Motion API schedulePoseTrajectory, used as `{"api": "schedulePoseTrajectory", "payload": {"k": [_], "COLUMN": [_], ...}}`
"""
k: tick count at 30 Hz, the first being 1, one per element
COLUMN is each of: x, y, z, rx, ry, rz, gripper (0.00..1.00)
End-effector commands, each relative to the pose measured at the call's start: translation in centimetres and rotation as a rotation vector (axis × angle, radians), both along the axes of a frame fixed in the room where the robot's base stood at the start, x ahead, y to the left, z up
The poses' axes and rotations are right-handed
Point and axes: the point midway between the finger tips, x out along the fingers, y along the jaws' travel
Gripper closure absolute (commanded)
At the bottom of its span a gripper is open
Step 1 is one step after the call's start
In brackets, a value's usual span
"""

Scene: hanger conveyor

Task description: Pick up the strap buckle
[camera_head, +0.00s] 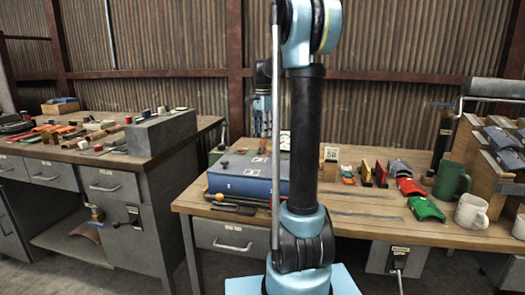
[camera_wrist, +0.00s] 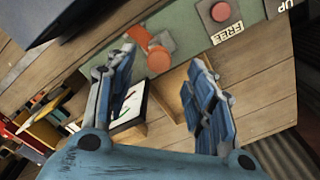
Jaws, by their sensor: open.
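I cannot pick out the strap buckle with certainty in either view. My gripper (camera_wrist: 160,62) is open, its two blue fingers spread wide with nothing held between them. In the wrist view, a grey-green panel with an orange knob (camera_wrist: 158,57) lies beyond the fingertips. A white card with coloured marks (camera_wrist: 128,103) shows beside the left finger, partly hidden by it. In the head view my gripper (camera_head: 262,122) hangs above the right workbench, partly hidden behind my arm.
The left bench (camera_head: 80,158) holds many small items and a grey block (camera_head: 160,133). Bare wood shows at the right bench's front.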

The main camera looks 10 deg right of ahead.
Motion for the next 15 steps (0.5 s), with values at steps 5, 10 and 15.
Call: {"api": "schedulePoseTrajectory", "payload": {"k": [5,10,15], "x": [0.0,0.0,0.0], "y": [0.0,0.0,0.0], "z": [-1.0,-2.7,-5.0], "rx": [0.000,0.000,0.000], "ry": [0.000,0.000,0.000], "rz": [0.000,0.000,0.000], "gripper": [0.51,0.51,0.51]}}
